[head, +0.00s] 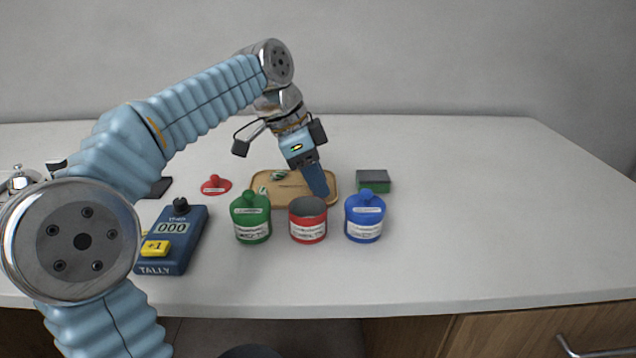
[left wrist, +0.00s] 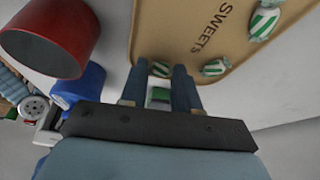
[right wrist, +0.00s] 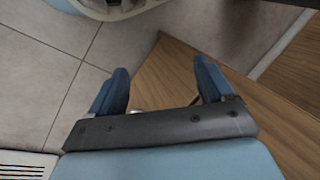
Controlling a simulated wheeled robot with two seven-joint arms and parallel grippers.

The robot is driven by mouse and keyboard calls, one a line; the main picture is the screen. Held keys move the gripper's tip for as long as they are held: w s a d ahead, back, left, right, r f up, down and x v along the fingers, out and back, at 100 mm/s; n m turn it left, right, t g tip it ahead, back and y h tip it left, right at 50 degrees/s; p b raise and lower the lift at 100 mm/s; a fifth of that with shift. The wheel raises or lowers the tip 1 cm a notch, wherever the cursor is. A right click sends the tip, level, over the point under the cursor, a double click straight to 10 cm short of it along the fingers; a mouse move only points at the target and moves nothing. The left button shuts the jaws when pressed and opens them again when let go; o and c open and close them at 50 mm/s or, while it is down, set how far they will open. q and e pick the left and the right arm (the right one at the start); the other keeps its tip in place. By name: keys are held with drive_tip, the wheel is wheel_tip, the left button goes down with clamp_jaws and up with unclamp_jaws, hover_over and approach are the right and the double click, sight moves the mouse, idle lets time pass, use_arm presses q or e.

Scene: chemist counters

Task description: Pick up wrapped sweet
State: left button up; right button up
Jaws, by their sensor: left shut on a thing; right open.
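A green-and-white wrapped sweet (left wrist: 161,69) is between the fingertips of my left gripper (head: 319,194), at the right part of the wooden sweets tray (head: 258,178). The gripper is shut on it, pointing down; in the head view the fingers hide this sweet. Two other wrapped sweets lie on the tray's left part, one at the back (head: 279,175) and one at the front left (head: 262,190). They show in the left wrist view, too (left wrist: 265,20). My right gripper (right wrist: 163,85) is open and empty, away from the counter top.
An open red canister (head: 308,228) stands just in front of the tray, between lidded green (head: 251,222) and blue (head: 364,222) canisters. A red lid (head: 215,186) lies left, a green-grey sponge (head: 373,182) right. A tally counter (head: 172,240) stands left. The counter's right side is clear.

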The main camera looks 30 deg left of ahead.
use_arm(q)
drive_tip(key=shift+r, duration=0.45)
drive_tip(key=s+d+r, duration=0.7)
drive_tip(key=s+r, duration=0.4)
drive_tip(key=s, duration=0.1)
drive_tip(key=shift+d+r, duration=0.25)
drive_tip(key=shift+r, duration=0.1)
drive_tip(key=shift+w, duration=0.1)
